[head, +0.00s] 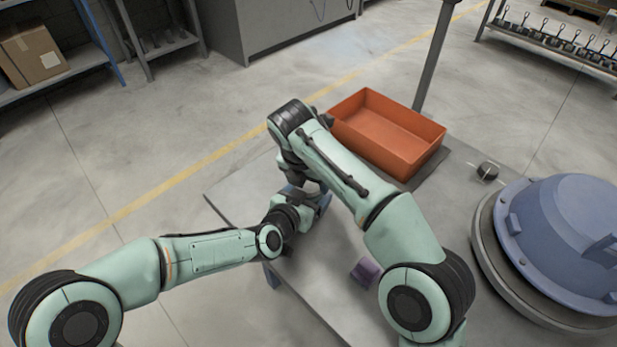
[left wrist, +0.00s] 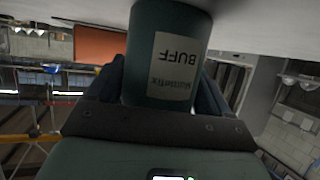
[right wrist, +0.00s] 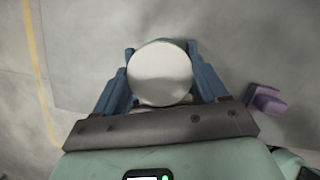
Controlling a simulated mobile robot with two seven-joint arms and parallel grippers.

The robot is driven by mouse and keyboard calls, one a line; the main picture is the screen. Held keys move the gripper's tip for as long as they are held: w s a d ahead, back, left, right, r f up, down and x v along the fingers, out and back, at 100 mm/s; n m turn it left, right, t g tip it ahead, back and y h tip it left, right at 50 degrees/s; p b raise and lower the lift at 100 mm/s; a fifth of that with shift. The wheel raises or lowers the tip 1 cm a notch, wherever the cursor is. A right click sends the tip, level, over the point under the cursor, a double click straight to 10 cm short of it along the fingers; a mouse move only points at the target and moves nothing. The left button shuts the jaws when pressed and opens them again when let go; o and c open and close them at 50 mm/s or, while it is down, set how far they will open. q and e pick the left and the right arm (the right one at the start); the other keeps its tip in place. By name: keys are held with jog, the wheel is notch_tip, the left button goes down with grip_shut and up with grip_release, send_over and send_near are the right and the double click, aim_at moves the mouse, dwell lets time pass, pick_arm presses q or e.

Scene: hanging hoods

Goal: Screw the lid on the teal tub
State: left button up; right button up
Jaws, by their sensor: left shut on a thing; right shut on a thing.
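The teal tub (left wrist: 140,85), with a pale printed label, stands between the fingers of my left gripper (left wrist: 163,62) in the left wrist view. That gripper is shut on it. A round white lid (right wrist: 160,72) fills the space between the blue fingers of my right gripper (right wrist: 160,50) in the right wrist view, and that gripper is shut on it. In the head view the two grippers meet over the table's left part, the right one coming from above. My arms hide the tub and lid there, so I cannot tell how the lid sits on the tub.
On the grey table (head: 310,290) stand an orange bin (head: 385,150) at the back, a large blue domed hood (head: 565,225) at the right and a small dark block (head: 488,171). A purple block (head: 366,270) lies near my right arm; it also shows in the right wrist view (right wrist: 265,100).

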jog(key=shift+f, duration=1)
jog(key=shift+d, duration=0.15)
jog(key=shift+r, duration=0.35)
jog(key=shift+r, duration=0.25)
dwell(0.4)
jog(key=shift+r, duration=0.25)
dwell(0.4)
jog(key=shift+f, duration=0.65)
